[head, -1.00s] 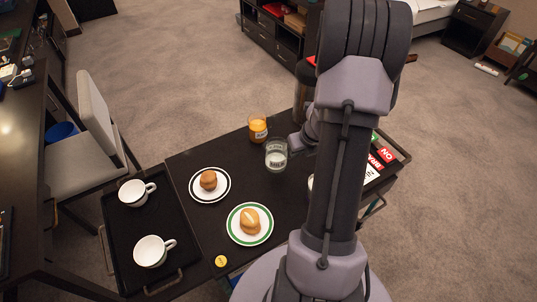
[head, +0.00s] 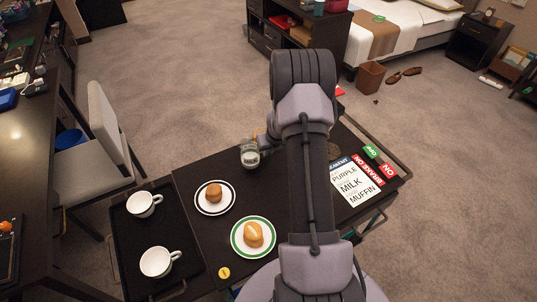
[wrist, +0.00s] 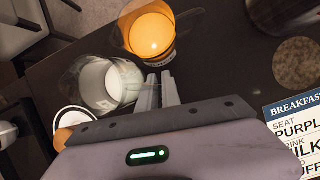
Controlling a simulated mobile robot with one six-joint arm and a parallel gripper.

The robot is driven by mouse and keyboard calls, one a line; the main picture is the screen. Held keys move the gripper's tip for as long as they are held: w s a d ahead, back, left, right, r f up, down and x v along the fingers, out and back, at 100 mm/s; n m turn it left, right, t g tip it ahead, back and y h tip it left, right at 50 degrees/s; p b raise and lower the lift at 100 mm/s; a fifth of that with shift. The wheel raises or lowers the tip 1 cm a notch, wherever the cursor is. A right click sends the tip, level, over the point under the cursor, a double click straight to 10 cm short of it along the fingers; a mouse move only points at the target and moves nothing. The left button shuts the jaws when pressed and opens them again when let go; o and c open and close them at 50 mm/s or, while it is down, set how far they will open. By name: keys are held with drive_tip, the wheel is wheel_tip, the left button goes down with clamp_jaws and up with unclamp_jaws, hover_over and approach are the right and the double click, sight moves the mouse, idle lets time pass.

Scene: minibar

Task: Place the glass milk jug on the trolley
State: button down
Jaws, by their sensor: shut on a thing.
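The glass milk jug (head: 250,156), clear with white milk inside, shows left of my arm over the far part of the dark trolley (head: 207,235). My gripper (head: 264,142) is shut on the jug. In the wrist view the jug (wrist: 108,84) is just left of my fingertips (wrist: 162,90). The exact grip spot is unclear, and I cannot tell whether its base touches the trolley.
A glass of orange juice (wrist: 152,33) stands close beyond the jug. Two plates (head: 233,243) (head: 200,204) with baked items are on the trolley. A breakfast card (head: 352,181) lies right of my arm. A tray (head: 131,224) with two white cups is at left.

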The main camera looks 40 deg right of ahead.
drive_tip(key=shift+f+b, duration=0.3)
drive_tip(key=shift+f, duration=0.65)
drive_tip(key=shift+r, duration=0.15)
drive_tip(key=c, duration=1.5)
unclamp_jaws()
drive_tip(key=shift+c, duration=0.2)
